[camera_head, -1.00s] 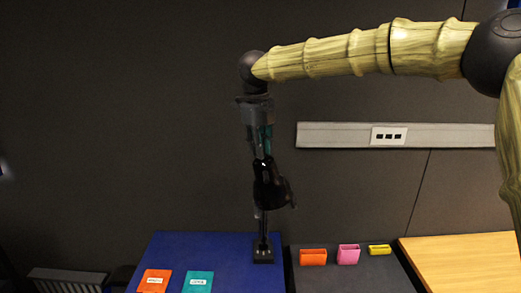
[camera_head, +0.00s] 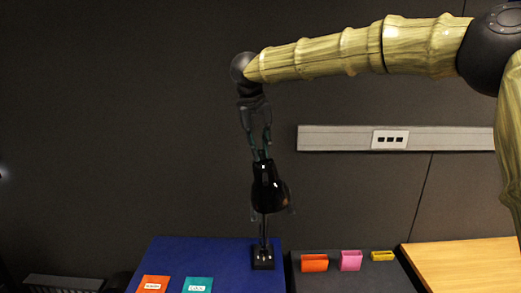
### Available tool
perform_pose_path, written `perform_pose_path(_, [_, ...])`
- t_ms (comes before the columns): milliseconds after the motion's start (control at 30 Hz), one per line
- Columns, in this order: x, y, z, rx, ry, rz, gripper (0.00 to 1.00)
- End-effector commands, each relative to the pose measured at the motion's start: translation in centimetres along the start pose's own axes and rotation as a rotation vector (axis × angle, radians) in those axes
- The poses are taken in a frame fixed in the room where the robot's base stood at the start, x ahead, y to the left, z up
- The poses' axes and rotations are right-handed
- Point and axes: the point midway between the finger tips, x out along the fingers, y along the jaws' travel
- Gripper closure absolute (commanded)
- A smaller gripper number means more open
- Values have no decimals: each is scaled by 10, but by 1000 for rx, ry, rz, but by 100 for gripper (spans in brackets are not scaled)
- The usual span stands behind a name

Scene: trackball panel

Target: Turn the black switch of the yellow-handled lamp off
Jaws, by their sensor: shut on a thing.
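A black lamp stands on the blue table, with its dark head (camera_head: 266,187) on a thin upright stem above a square black base (camera_head: 262,257). My gripper (camera_head: 260,153) points down from above and is shut on the top of the lamp head. I cannot tell which part the fingertips grip. No yellow handle shows on this lamp, and its switch cannot be made out; the gripper and the dark head may hide it.
The blue table (camera_head: 215,255) holds an orange card (camera_head: 154,284) and a teal card (camera_head: 198,284) at its front. On a dark surface to the right are orange (camera_head: 314,263), pink (camera_head: 350,261) and yellow (camera_head: 382,256) holders. A wooden table (camera_head: 465,262) is at far right.

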Motion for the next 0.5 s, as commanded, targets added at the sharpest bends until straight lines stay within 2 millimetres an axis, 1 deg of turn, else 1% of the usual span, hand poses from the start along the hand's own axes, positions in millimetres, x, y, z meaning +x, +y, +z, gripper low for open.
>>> perform_pose_path(367, [0, 0, 0, 4, -1, -1, 100])
perform_pose_path(400, [0, 0, 1, 3, -1, -1, 74])
perform_pose_path(500, [0, 0, 0, 3, -1, -1, 58])
